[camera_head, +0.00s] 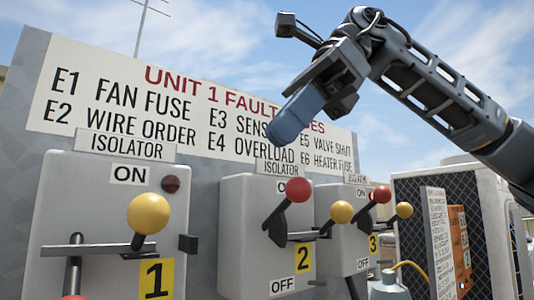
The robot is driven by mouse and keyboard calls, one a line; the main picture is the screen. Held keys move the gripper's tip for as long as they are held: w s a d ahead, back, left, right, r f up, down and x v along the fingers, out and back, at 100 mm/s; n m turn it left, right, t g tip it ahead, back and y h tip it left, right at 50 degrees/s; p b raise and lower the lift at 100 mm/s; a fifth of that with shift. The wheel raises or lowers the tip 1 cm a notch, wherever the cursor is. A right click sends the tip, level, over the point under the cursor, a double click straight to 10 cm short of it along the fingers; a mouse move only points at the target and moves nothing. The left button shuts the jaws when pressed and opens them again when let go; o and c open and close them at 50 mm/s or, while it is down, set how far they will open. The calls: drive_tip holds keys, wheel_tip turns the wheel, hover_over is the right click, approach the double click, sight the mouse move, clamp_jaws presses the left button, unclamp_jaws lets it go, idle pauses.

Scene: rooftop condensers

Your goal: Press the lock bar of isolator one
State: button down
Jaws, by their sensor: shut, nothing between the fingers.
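Isolator one (70,200) is the grey box at the left, with a yellow "1" label (154,279) and an ON label at its top. A grey horizontal bar (92,249) crosses its front, and a yellow ball knob (148,214) on a short stem stands at the bar's right end. A dark lever (73,268) points down, with its red knob (73,297) cut off by the bottom edge. My gripper (275,137) is shut and empty, its blue fingertips up and right of isolator one, in front of the sign and apart from the bar.
Isolator two (233,212) and isolator three (352,246) stand to the right, with levers and red and yellow knobs sticking out. The fault code sign (95,82) is behind. A condenser unit (500,220) is at the right. Open sky is above.

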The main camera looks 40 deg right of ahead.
drive_tip(key=shift+v, duration=1)
